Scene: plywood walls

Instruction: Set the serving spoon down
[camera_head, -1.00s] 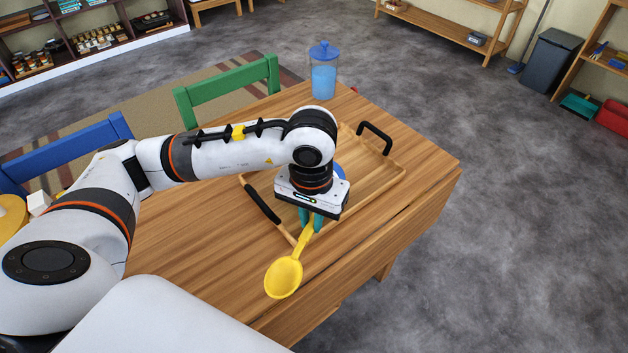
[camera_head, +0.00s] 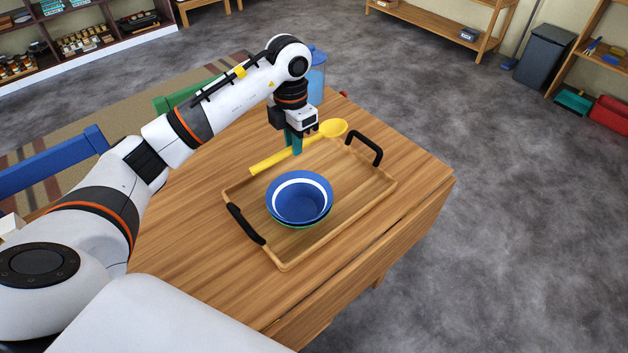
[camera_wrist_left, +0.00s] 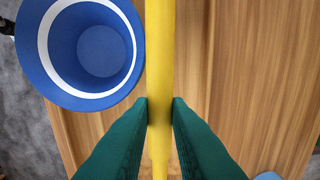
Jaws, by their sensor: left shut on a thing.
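The yellow serving spoon (camera_head: 277,160) is held in my left gripper (camera_head: 296,148), whose teal fingers are shut on its handle. In the head view the spoon's bowl points to the upper right and its handle end to the lower left. It appears near the far edge of the wooden tray; I cannot tell its exact height. In the left wrist view the spoon handle (camera_wrist_left: 159,60) runs straight between the two fingers (camera_wrist_left: 160,115). My right gripper is not in view.
Stacked bowls, the top one blue with a white band (camera_head: 299,197), stand in the wooden tray (camera_head: 350,215) with black handles. A blue-lidded jar (camera_head: 316,75) stands behind my left arm. Bare tabletop (camera_head: 190,225) lies left of the tray.

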